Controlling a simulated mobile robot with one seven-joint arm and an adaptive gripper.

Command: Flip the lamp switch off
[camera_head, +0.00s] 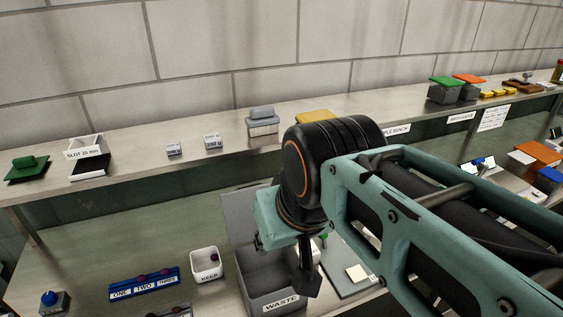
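I cannot pick out a lamp or a switch marked for it. A small grey box with a round blue knob (50,299) stands at the lower left edge of the lower bench; I cannot tell whether it is the lamp switch. My arm reaches in from the lower right across the middle. My gripper (309,279) shows only as a dark, pointed end hanging over the grey waste bin, well to the right of the blue-knobbed box. The rest of it is hidden behind my wrist, and its opening cannot be seen.
The grey bin labelled WASTE (281,297), a white KEEP cup (206,264) and a blue ONE-TWO-THREE rack (144,288) stand on the lower bench. A raised shelf (130,158) behind holds small boxes, blocks and a green-lidded pad (27,168).

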